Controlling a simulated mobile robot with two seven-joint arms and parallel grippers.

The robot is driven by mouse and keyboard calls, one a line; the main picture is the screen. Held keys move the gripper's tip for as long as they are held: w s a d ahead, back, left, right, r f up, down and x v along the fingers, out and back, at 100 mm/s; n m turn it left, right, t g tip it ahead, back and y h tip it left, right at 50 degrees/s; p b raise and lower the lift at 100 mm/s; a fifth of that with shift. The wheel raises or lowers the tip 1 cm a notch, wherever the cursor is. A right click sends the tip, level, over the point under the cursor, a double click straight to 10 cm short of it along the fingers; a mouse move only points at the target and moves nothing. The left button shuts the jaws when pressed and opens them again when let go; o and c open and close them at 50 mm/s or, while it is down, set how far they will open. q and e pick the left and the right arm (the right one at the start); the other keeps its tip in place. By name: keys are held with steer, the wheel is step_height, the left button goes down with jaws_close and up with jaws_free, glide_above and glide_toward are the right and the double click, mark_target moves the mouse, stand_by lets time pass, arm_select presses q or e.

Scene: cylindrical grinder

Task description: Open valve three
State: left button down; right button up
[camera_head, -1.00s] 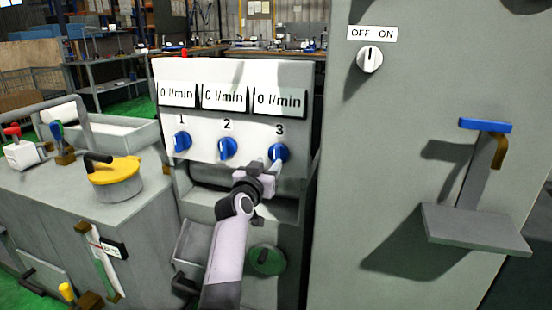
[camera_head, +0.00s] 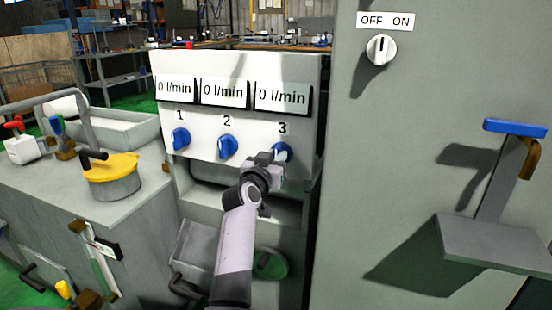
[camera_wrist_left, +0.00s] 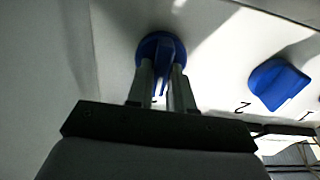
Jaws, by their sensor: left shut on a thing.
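Valve three is a blue knob (camera_head: 282,150) under the number 3 on the white panel. My left gripper (camera_head: 276,157) is at this knob in the head view and partly covers it. In the left wrist view, the two fingers of my left gripper (camera_wrist_left: 163,85) stand on either side of the ridge of the blue knob (camera_wrist_left: 152,45) and are shut on it. The display above valve three (camera_head: 283,97) reads 0 l/min. My right gripper is not in view.
Blue knobs 1 (camera_head: 180,139) and 2 (camera_head: 228,146) sit left of valve three, also under 0 l/min displays. A grey cabinet with an OFF ON switch (camera_head: 381,50) stands close on the right. A yellow-lidded pot (camera_head: 112,175) is on the left.

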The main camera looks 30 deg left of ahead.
arm_select(q)
steer(key=shift+r+n+p, duration=0.15)
steer(key=shift+n+p, duration=0.85)
steer(key=shift+p, duration=0.1)
steer(key=n+p, duration=0.3)
steer(key=n, duration=0.1)
steer(key=shift+a+n, duration=0.15)
steer(key=shift+n, duration=0.15)
steer(key=n+p, duration=0.2)
steer(key=n, duration=0.7)
steer(key=n+p, duration=0.3)
steer(key=n, duration=0.6)
steer(key=n+p, duration=0.3)
steer(key=n, duration=0.6)
steer(key=shift+f, duration=0.4)
steer(key=shift+n, duration=0.4)
